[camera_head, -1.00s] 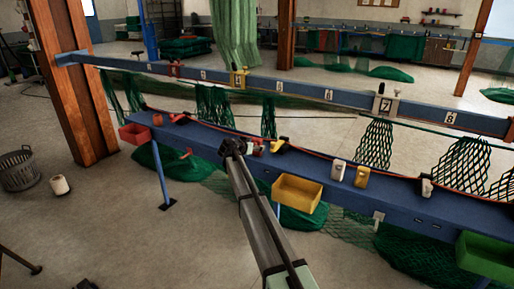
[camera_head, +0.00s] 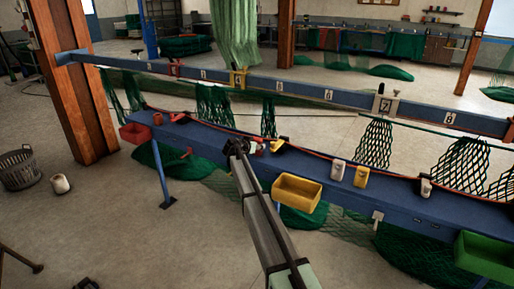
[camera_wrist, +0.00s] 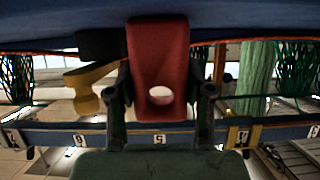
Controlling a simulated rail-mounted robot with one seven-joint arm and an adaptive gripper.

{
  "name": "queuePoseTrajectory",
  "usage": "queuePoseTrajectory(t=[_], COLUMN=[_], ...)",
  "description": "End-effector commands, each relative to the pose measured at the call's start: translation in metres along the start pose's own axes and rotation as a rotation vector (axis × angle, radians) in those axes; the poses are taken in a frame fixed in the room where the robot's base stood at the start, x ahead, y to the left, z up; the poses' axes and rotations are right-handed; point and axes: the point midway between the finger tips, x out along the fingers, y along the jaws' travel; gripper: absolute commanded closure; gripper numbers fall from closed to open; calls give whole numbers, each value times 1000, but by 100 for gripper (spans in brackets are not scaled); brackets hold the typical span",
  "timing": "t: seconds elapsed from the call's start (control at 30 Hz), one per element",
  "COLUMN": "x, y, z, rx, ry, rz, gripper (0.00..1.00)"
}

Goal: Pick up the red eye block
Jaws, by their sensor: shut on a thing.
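The red eye block (camera_wrist: 160,60), with a round hole through it, sits between the two dark fingers of my gripper (camera_wrist: 160,100) in the wrist view. The fingers are shut on its sides. In the head view my gripper (camera_head: 238,148) is at the blue bench, left of the yellow bin. The arm and gripper hide most of the block there, with a bit of red (camera_head: 259,148) showing just to the right. I cannot tell whether the block touches the bench.
A yellow piece with a black part (camera_head: 277,146) stands close on the right; it also shows in the wrist view (camera_wrist: 88,85). A yellow bin (camera_head: 297,193) hangs on the bench's (camera_head: 225,158) front edge. An orange-red rope runs along the back. A numbered blue rail (camera_head: 300,92) lies behind.

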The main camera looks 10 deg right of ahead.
Motion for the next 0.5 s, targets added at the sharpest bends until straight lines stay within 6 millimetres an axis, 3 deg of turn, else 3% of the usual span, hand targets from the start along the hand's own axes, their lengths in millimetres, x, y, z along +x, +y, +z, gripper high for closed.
queuePoseTrajectory(t=[0.27,0.5], x=[-6,-22], y=[0,0], z=[-14,-54], rx=[1,2], ry=[2,3], rz=[0,-1], gripper=[88,88])
